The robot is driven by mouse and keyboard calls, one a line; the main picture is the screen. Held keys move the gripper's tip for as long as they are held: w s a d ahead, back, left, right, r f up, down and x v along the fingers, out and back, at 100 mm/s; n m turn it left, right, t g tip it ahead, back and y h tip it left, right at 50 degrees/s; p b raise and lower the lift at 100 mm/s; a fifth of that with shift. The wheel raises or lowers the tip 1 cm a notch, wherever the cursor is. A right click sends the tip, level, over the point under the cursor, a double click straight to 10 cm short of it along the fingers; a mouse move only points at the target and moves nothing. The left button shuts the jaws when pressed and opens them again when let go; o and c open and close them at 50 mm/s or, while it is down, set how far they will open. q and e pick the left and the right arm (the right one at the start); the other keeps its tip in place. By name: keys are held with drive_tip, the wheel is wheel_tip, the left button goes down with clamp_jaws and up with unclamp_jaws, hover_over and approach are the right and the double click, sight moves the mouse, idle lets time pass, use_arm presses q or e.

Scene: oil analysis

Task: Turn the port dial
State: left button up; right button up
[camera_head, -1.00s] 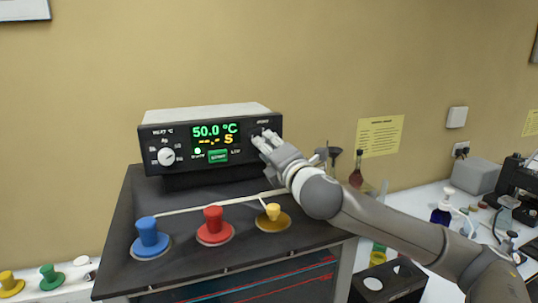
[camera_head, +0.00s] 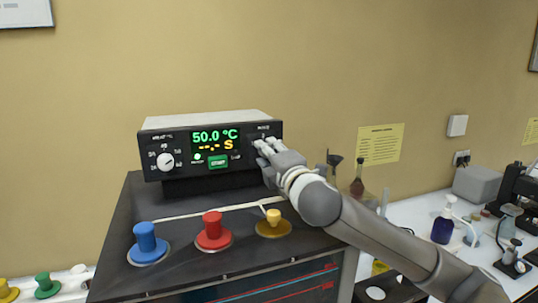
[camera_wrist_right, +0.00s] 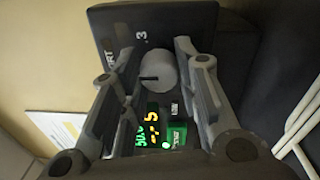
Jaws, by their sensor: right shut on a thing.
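The black control box (camera_head: 180,136) stands on the dark cabinet top, its display (camera_head: 214,139) reading 50.0 °C above "--.- S". My right gripper (camera_head: 261,146) is at the right end of its front panel and mostly hides the port dial there. In the right wrist view the pale round port dial (camera_wrist_right: 161,70) sits between the two fingers of my right gripper (camera_wrist_right: 157,60), with a dark pointer mark toward the left. The gripper is shut on the dial. My left gripper is not in view.
A white heat dial (camera_head: 165,161) and a green start button (camera_head: 218,161) are on the same panel. Blue (camera_head: 146,240), red (camera_head: 213,230) and yellow (camera_head: 273,222) plugs stand in front on the cabinet top (camera_head: 185,208). Glassware and bottles stand on the right bench.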

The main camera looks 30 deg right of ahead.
drive_tip(key=o, duration=1)
drive_tip(key=shift+o, duration=0.2)
drive_tip(key=v, duration=0.7)
drive_tip(key=shift+s, duration=0.2)
drive_tip(key=shift+a+f, duration=0.1)
